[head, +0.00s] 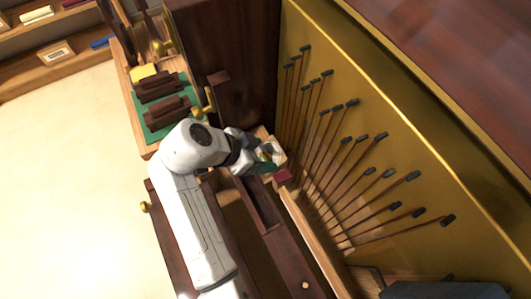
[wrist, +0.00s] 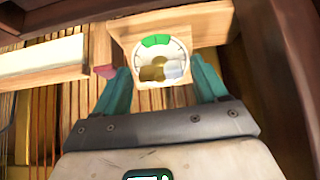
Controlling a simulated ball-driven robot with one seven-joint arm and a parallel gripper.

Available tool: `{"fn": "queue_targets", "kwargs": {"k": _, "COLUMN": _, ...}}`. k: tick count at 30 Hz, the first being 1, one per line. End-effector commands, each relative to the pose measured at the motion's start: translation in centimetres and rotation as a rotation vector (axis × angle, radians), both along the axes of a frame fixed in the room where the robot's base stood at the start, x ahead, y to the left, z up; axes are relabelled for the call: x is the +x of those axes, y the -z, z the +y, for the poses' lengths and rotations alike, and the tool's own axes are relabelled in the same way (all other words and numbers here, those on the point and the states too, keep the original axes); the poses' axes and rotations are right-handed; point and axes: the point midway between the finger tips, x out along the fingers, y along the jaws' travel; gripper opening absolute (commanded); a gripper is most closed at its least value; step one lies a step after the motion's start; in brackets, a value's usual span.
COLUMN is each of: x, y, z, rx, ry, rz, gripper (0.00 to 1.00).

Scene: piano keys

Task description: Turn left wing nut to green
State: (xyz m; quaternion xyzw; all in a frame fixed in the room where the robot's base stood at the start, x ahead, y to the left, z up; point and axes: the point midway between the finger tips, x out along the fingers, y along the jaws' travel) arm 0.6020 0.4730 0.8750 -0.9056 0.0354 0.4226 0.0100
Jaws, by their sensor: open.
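One wing nut (wrist: 152,73) shows in the wrist view, brass on its left part and silvery on its right. It sits about level across a round white dial (wrist: 178,50). The dial has a green zone (wrist: 156,40) at its top and is set in a pale wooden block (wrist: 215,22). My gripper (wrist: 160,82) is open, with one teal finger on each side of the dial's lower part. I cannot tell whether a finger touches the nut. In the head view the gripper (head: 262,165) reaches the dial block (head: 279,154), and my arm hides much around it.
A small dark red block (head: 283,177) is beside the gripper. A gold panel (head: 375,125) with several black-tipped rods stands to the right. A dark wooden post (head: 225,55) rises behind. A bench with a green mat (head: 150,130) and brown blocks is at the upper left.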

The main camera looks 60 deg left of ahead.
Motion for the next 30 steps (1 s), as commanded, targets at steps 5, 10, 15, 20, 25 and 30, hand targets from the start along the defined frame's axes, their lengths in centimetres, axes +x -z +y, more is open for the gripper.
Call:
{"fn": "queue_targets", "kwargs": {"k": 5, "x": 0.35, "y": 0.48, "z": -0.04, "rx": 0.0, "ry": 0.001, "rz": 0.0, "gripper": 0.72}}
{"fn": "queue_targets", "kwargs": {"k": 10, "x": 0.64, "y": 0.83, "z": -0.06, "rx": 0.001, "ry": 0.001, "rz": 0.0, "gripper": 0.72}}
{"fn": "queue_targets", "kwargs": {"k": 15, "x": 0.84, "y": 0.99, "z": -0.05, "rx": 0.001, "ry": 0.0, "rz": 0.0, "gripper": 0.72}}
{"fn": "queue_targets", "kwargs": {"k": 20, "x": 0.77, "y": 0.89, "z": -0.06, "rx": 0.0, "ry": 0.0, "rz": 0.0, "gripper": 0.72}}
{"fn": "queue_targets", "kwargs": {"k": 25, "x": 0.59, "y": 0.65, "z": -0.05, "rx": 0.0, "ry": 0.0, "rz": 0.0, "gripper": 0.72}}
{"fn": "queue_targets", "kwargs": {"k": 30, "x": 0.38, "y": 0.41, "z": -0.03, "rx": 0.0, "ry": 0.0, "rz": 0.0, "gripper": 0.72}}
